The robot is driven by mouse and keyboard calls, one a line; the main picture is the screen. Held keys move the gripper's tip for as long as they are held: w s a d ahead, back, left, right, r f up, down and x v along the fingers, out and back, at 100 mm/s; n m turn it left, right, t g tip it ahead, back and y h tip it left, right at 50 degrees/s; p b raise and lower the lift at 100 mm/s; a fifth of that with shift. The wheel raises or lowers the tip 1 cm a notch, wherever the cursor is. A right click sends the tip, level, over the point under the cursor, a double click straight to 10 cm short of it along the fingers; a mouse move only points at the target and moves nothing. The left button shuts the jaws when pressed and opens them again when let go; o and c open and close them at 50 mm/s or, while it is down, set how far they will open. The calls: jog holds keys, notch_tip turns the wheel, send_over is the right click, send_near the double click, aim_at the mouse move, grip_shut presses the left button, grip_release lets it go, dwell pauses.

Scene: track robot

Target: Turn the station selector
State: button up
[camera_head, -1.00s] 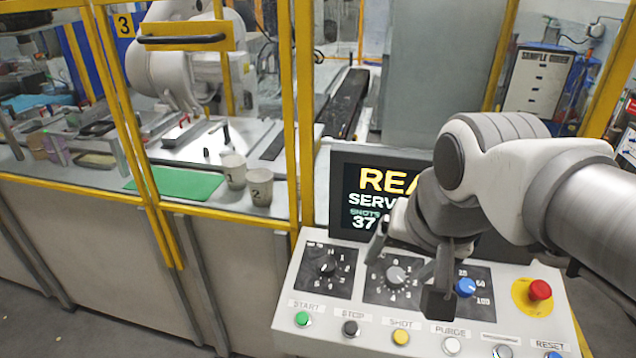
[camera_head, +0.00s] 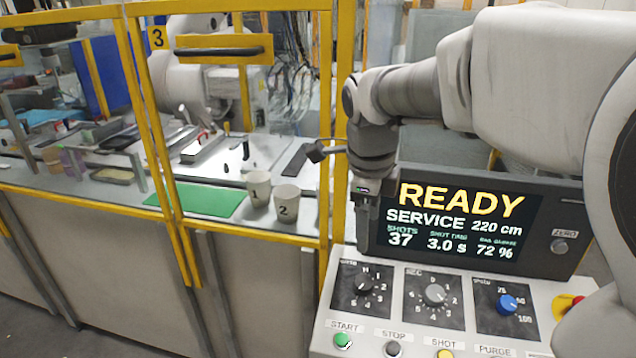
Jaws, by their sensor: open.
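The control panel (camera_head: 400,315) has three knobs. The left one, a black knob (camera_head: 364,284), sits on a dark plate with an N and numbers around it; the small title above is not clearly readable, so I cannot be sure it is the station selector. Beside it are a grey knob (camera_head: 435,294) on a numbered dial and a blue knob (camera_head: 507,304). My gripper (camera_head: 340,198) is open and empty, above and behind the left knob, in front of the screen's left edge. One finger points down toward the panel's back edge; the other sticks out left. It appears apart from the knobs.
The screen (camera_head: 470,222) reads READY, SERVICE 220 cm. START (camera_head: 343,341), STOP and SHOT buttons line the panel's front; a red button (camera_head: 574,309) is partly hidden by my arm. Left, a yellow-framed cell holds cups 1 (camera_head: 258,190) and 2 (camera_head: 286,205) beside a green mat (camera_head: 205,200).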

aim_at(365, 282)
jog(key=b+x, duration=0.1)
jog(key=x, duration=1.6)
jog(key=shift+s+f, duration=0.1)
jog(key=shift+c, duration=0.2)
grip_shut()
